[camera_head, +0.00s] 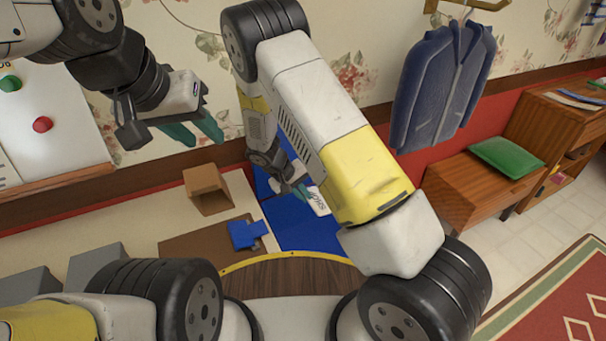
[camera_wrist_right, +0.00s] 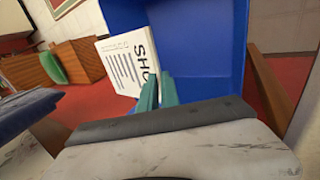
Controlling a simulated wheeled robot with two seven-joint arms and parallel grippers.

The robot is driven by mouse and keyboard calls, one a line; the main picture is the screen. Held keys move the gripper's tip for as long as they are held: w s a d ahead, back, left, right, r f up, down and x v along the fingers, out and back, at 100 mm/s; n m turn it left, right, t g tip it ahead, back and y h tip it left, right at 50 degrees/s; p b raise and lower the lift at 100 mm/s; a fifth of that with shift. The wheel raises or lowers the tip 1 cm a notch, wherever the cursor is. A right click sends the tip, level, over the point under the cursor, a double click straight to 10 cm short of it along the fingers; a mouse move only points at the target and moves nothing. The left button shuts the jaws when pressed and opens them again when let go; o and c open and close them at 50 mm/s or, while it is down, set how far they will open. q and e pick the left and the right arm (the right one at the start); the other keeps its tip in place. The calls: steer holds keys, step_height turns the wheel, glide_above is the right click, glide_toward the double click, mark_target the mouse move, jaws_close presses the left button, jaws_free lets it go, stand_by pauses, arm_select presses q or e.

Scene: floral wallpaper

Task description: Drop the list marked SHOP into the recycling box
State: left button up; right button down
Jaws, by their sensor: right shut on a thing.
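The white list marked SHOP (camera_head: 317,201) is held by my right gripper (camera_head: 297,189) in front of the blue recycling box (camera_head: 303,237). In the right wrist view, the list (camera_wrist_right: 122,68) is pinched at its lower right by the teal fingers (camera_wrist_right: 157,92). The blue box (camera_wrist_right: 205,40) shows behind and right of it, and the list overlaps the box's left edge. I cannot tell whether the list is below the rim. My right arm hides part of the box in the head view. My left gripper (camera_head: 195,130) is raised by the wall, open and empty.
An open cardboard box (camera_head: 207,190) and a blue object (camera_head: 247,233) lie left of the recycling box. A board with a red magnet (camera_head: 42,124) hangs at left. A blue jacket (camera_head: 440,85) hangs above a wooden bench with a green cushion (camera_head: 506,156).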

steer(key=shift+f, duration=2.55)
steer(key=c, duration=1.5)
jaws_free()
steer(key=shift+r, duration=0.1)
steer(key=v, duration=0.7)
steer(key=shift+s+a+r, duration=0.15)
steer(key=shift+r, duration=0.1)
steer(key=shift+r, duration=0.1)
